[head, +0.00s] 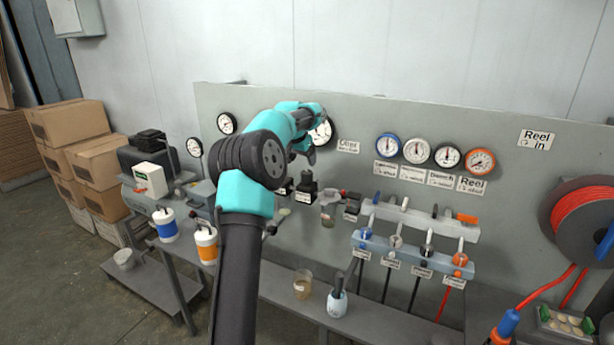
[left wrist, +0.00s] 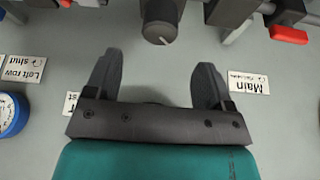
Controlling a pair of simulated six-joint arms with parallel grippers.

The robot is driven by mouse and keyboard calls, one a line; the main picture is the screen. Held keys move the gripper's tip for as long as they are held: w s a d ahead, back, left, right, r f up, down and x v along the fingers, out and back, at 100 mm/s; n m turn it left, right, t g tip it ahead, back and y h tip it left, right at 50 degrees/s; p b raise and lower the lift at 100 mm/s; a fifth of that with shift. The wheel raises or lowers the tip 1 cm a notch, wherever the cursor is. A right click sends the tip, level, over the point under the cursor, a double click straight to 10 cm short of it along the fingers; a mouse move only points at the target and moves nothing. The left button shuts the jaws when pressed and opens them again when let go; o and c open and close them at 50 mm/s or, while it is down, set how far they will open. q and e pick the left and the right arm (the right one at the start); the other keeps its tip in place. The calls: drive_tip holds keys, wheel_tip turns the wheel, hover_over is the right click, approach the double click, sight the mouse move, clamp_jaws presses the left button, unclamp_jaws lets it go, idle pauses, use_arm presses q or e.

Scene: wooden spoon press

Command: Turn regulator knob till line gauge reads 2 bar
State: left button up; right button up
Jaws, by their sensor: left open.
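My left gripper (head: 312,140) is in front of the grey panel, and in the left wrist view (left wrist: 158,64) its two dark fingers are spread with nothing between them. A dark round knob (left wrist: 161,20) with a pale pointer line shows beyond the fingertips, apart from them; I take it for the regulator knob. In the head view a white-faced gauge (head: 323,132) is partly hidden behind my gripper, and its reading cannot be made out. Which gauge is the line gauge is not clear. My right gripper is not in view.
A red-handled valve (left wrist: 288,34) is beside the knob, with a "Main" label (left wrist: 248,83) below. Several gauges (head: 417,150) stand above a row of valves (head: 396,241) at right. A hose reel (head: 580,215) is far right. A cup (head: 302,285) stands on the lower shelf.

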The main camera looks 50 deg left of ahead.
sight(306, 173)
use_arm(q)
drive_tip(key=x, duration=0.9)
drive_tip(key=shift+r, duration=0.1)
drive_tip(key=c, duration=0.9)
